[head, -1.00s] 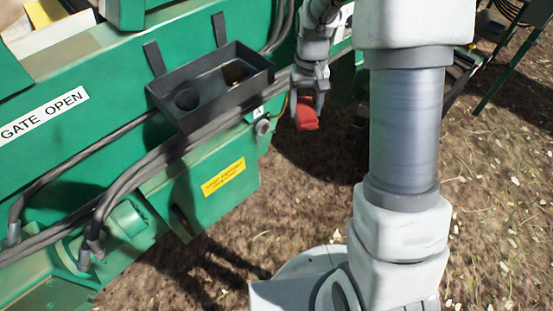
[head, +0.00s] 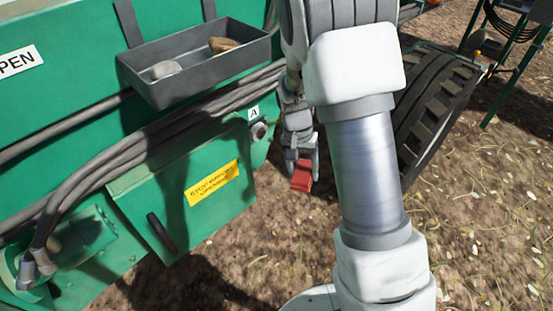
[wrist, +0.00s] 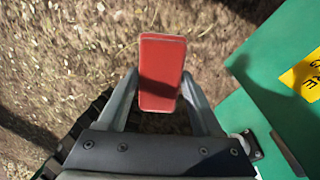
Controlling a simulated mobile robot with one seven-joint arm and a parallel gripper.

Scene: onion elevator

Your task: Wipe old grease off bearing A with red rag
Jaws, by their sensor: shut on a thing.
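My gripper (head: 301,168) is shut on the red rag (head: 302,181), a folded red block; the rag (wrist: 160,78) also shows between the fingers in the wrist view. Bearing A (head: 259,131) is a small round fitting at the right end of the green machine, under a white label "A" (head: 254,112). In the head view the gripper is to the right of and a little below the bearing, apart from it. In the wrist view the bearing's fitting (wrist: 249,146) shows at the lower right, beside the gripper. Any grease on it is too small to tell.
A dark tray (head: 180,88) with two lumps hangs on the machine. Hoses (head: 110,165) run along its side above a green box with a yellow label (head: 213,183). A large black tyre (head: 435,105) stands at the right. Bare ground lies below the gripper.

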